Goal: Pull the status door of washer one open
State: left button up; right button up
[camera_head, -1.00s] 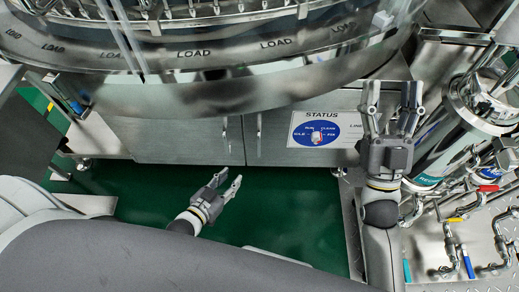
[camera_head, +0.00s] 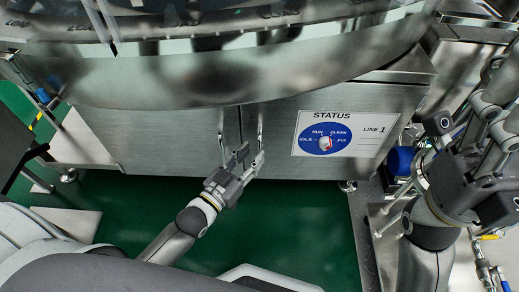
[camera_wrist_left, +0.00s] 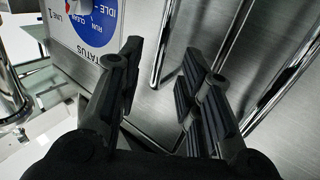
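The status door (camera_head: 291,169) of washer one is a shut steel panel with a STATUS, LINE 1 label (camera_head: 346,134). Its upright bar handle (camera_head: 260,125) is near its left edge. My left gripper (camera_head: 249,160) is open at the lower end of this handle. In the left wrist view, the handle (camera_wrist_left: 163,42) shows between and beyond the spread fingers (camera_wrist_left: 160,75); I cannot tell whether they touch it. My right gripper (camera_head: 468,165) is at the right, away from the door, with its fingers apart and nothing seen between them.
The adjoining left door (camera_head: 150,140) has its own handle (camera_head: 223,130), close to my left gripper. The washer's round rim (camera_head: 230,80) overhangs both doors. Pipes and valves crowd the right side. Green floor (camera_head: 290,225) is clear in front of the doors.

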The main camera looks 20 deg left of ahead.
aim_at(258, 148)
pick_arm(q)
jog(key=shift+b+x, duration=0.7)
jog(key=shift+x, duration=1.55)
grip_shut()
